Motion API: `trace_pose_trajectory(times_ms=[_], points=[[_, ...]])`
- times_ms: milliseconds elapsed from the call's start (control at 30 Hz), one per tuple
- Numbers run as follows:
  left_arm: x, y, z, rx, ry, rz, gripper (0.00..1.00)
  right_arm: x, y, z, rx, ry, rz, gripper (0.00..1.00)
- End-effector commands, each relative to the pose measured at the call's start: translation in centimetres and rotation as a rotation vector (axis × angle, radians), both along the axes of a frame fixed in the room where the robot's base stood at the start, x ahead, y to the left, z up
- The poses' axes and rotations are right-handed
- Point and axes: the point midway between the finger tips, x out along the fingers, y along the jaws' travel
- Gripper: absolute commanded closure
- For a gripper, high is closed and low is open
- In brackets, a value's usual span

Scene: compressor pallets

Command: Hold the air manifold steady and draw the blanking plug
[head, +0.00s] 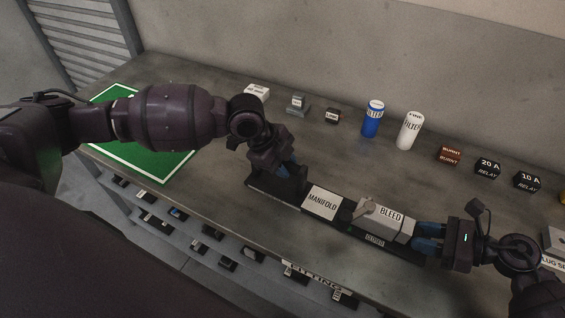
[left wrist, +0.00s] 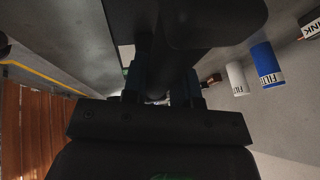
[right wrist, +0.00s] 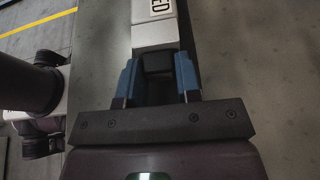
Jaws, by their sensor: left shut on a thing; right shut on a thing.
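My right gripper (head: 424,236) is shut at the right end of the grey block. In the right wrist view its blue fingers close on a dark block, seemingly the blanking plug (right wrist: 158,62), which sits against the grey block.
Behind stand a blue filter (head: 372,120), a white filter (head: 409,131), a brown burnt relay (head: 449,155), a 20 A relay (head: 488,168) and a 10 A relay (head: 527,180). A green mat (head: 170,162) lies at left.

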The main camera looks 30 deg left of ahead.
Motion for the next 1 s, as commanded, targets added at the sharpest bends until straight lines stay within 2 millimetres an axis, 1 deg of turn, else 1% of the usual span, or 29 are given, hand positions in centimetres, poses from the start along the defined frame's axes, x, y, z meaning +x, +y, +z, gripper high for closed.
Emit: trace_pose_trajectory(times_ms=[33,1000], points=[[-0.5,0.1,-0.9,0.007,0.020,0.000,1.00,-0.1,0.0,-0.3,0.000,0.004,0.001,1.00],[-0.5,0.1,-0.9,0.006,0.019,0.000,1.00,-0.2,-3.2,-0.4,-0.001,0.004,0.001,1.00]])
